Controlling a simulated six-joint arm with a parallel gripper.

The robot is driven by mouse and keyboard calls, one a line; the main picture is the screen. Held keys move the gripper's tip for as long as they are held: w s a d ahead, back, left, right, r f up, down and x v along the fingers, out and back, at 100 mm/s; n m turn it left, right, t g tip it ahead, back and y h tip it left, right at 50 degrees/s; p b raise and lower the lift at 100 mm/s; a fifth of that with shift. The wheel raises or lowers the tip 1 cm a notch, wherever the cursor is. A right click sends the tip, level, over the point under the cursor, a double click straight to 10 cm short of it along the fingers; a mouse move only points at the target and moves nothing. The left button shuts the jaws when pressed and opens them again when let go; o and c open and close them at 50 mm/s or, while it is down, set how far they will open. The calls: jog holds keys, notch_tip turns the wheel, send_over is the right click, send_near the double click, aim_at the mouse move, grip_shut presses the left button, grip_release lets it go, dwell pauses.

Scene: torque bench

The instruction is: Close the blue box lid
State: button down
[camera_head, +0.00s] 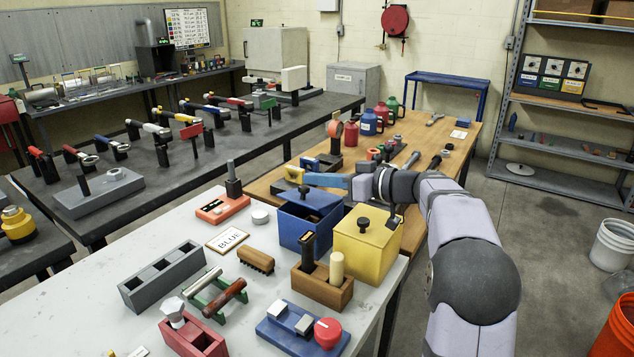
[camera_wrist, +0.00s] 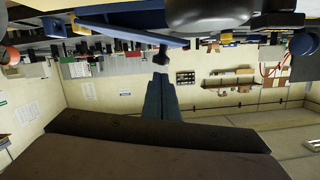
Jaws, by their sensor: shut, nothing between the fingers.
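The blue box (camera_head: 296,228) stands on the near white bench, just left of a yellow box with a black knob. Its blue lid (camera_head: 323,198) is at the top, with a small black knob (camera_head: 303,191). I cannot tell how far the lid stands open. In the wrist view a blue panel (camera_wrist: 125,32), likely the lid, crosses near the fingertips. My gripper (camera_head: 308,180) is shut and empty, reaching left from the wrist just behind and above the box. In the wrist view its dark fingers (camera_wrist: 161,57) point at the panel's edge; contact is unclear.
The yellow box (camera_head: 365,248) stands close on the right, under my arm. A wooden holder (camera_head: 322,285) stands in front of the blue box. A BLUE label card (camera_head: 227,239) and an orange-based block (camera_head: 222,208) lie to the left. Behind is a wooden bench (camera_head: 415,140) with bottles and tools.

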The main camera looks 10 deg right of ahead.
jog(key=r, duration=0.2)
jog(key=r+p, duration=0.1)
jog(key=shift+w+d, duration=0.15)
jog(key=shift+d, duration=0.1)
jog(key=b+v, duration=0.3)
jog(key=v, duration=0.7)
notch_tip(320, 180, up, 5)
jog(key=p, duration=0.8)
jog(key=g+p, duration=0.1)
jog(key=p, duration=1.3)
send_over(319, 199)
jog(key=shift+m, duration=0.4)
notch_tip(319, 199, down, 6)
jog(key=shift+a+f, duration=0.1)
jog(key=shift+f, duration=0.15)
jog(key=shift+s+a+f+p, duration=0.1)
jog(key=shift+s+f+p, duration=0.2)
jog(key=shift+f, duration=0.3)
jog(key=shift+s+f+p, duration=0.15)
jog(key=shift+f+p, duration=0.25)
jog(key=shift+f, duration=0.2)
jog(key=shift+s+a+f+p, duration=0.1)
jog(key=shift+f+p, duration=0.05)
jog(key=shift+f, duration=0.25)
jog(key=shift+s+a+f+p, duration=0.1)
jog(key=shift+f+p, duration=0.05)
jog(key=shift+f, duration=0.3)
